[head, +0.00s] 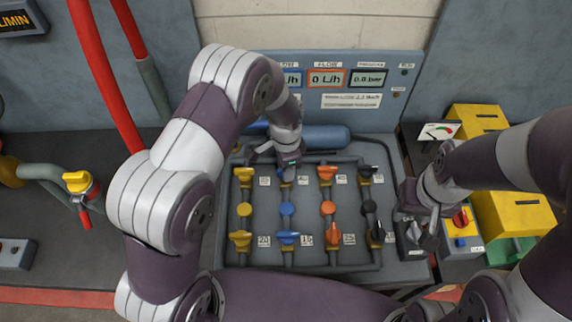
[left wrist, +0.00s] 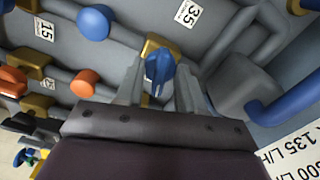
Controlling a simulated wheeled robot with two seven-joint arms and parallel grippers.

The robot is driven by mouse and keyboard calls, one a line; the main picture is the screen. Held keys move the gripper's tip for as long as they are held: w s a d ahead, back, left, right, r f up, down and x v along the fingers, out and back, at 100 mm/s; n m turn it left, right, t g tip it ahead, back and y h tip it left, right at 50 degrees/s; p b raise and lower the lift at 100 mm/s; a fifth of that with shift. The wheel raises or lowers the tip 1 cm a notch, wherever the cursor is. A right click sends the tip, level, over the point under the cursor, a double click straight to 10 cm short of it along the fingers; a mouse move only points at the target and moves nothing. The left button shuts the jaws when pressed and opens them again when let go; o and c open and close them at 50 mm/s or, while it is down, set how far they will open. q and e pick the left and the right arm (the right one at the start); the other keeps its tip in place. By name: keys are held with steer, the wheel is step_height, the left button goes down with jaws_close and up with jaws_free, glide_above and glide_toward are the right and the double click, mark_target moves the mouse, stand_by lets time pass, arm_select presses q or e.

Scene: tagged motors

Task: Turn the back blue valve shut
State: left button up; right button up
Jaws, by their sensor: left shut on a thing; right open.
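The back blue valve (left wrist: 158,68) has a blue handle on a brass-coloured body. In the left wrist view its handle stands between the two fingers of my left gripper (left wrist: 160,88), which is shut on it. In the head view my left gripper (head: 287,165) is over the back end of the blue pipe line and hides most of this valve. The front blue valve (head: 287,238) is nearer on the same line, with a round blue disc (head: 287,208) between them. My right gripper (head: 420,228) is open and empty, right of the valve board.
Orange valves (head: 327,173), yellow valves (head: 243,174) and black valves (head: 367,172) stand on neighbouring lines. A display panel (head: 350,85) and a blue cylinder (head: 325,137) are behind. Yellow boxes (head: 520,213) and a red-knob switch box (head: 462,240) stand at the right.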

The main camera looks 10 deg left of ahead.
arm_select(q)
steer(key=shift+w+r+m, duration=0.1)
steer(key=shift+m, duration=1.4)
steer(key=o, duration=1)
step_height(320, 180, up, 13)
steer(key=shift+f+b, duration=0.2)
steer(key=shift+b, duration=0.65)
